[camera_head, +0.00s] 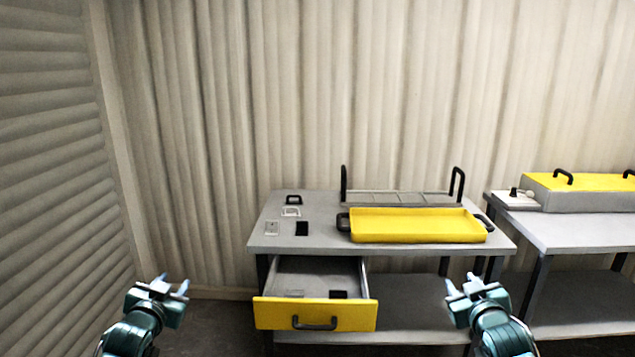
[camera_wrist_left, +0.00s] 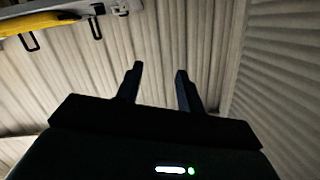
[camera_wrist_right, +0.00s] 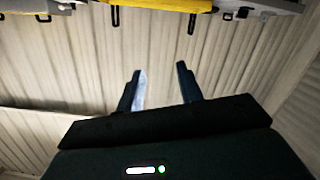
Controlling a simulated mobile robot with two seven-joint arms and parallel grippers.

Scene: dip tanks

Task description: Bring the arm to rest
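My left gripper (camera_head: 172,284) is open and empty at the lower left of the head view, left of the open drawer and apart from the table. In the left wrist view its two fingers (camera_wrist_left: 158,88) stand apart with nothing between them. My right gripper (camera_head: 465,285) is open and empty in front of the table's lower right part. In the right wrist view its fingers (camera_wrist_right: 160,85) are also spread and empty. Both arms come in from the bottom edge of the head view, and neither gripper touches anything that I can see.
A grey table (camera_head: 262,235) holds a yellow tray (camera_head: 415,228), a wire rack (camera_head: 400,197) and several small pieces. Its yellow-fronted drawer (camera_head: 275,315) stands open with small items inside. A second table (camera_head: 570,235) at right bears a yellow-lidded box (camera_head: 585,182). Corrugated walls stand behind and left.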

